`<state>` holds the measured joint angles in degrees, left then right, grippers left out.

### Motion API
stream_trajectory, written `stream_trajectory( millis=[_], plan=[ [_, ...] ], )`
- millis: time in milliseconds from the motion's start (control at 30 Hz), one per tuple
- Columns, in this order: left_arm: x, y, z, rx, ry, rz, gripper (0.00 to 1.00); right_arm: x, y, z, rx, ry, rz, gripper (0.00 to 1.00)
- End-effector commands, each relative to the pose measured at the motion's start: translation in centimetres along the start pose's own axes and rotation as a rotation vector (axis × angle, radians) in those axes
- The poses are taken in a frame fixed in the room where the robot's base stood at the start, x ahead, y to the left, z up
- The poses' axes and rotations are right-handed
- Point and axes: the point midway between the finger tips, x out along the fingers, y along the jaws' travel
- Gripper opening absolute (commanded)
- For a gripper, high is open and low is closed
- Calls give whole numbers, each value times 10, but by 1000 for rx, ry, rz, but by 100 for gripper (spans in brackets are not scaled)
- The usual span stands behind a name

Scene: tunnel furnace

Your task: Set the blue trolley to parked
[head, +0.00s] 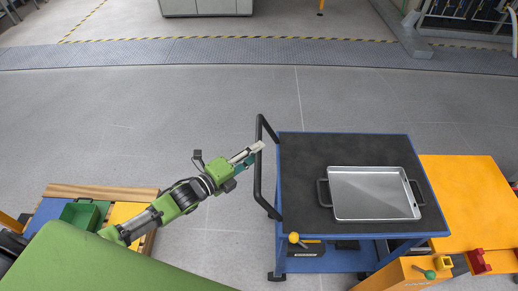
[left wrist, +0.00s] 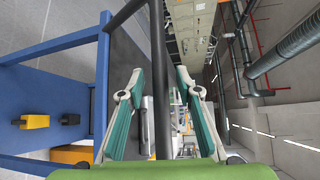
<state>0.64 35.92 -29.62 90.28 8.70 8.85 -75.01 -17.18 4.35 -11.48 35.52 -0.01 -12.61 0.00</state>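The blue trolley (head: 345,239) has a dark top, and its black push handle (head: 258,180) stands on the left side. My left gripper (head: 257,151) is at the upper part of this handle. In the left wrist view, its fingers (left wrist: 160,75) are spread apart. The black handle bar (left wrist: 157,30) runs between them, with a visible gap on both sides. A yellow-knobbed lever (head: 295,238) shows low on the trolley's near left side. A blue trolley beam (left wrist: 60,43) also shows in the left wrist view. My right gripper is not in view.
A metal tray (head: 375,193) with dark handles rests on the trolley top. A yellow-orange table (head: 465,190) is close to the trolley's right side, with an orange box (head: 400,275) in front. The grey floor (head: 130,125) left and behind is clear.

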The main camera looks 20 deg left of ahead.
Motion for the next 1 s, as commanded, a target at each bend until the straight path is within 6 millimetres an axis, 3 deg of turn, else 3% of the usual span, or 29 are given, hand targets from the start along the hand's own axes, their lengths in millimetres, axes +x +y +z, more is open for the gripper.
stream_trajectory(
  millis=[200, 533, 667, 1000],
  plan=[
    [18, 0, 0, 1, 0, 0, 32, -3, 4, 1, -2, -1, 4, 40],
    [20, 0, 0, 0, 1, 0, 32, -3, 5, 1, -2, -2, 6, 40],
    [20, 0, 0, 0, 0, 0, 0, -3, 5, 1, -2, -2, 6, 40],
    [17, 2, 3, 1, 0, 2, 0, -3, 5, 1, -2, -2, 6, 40]
  ],
)
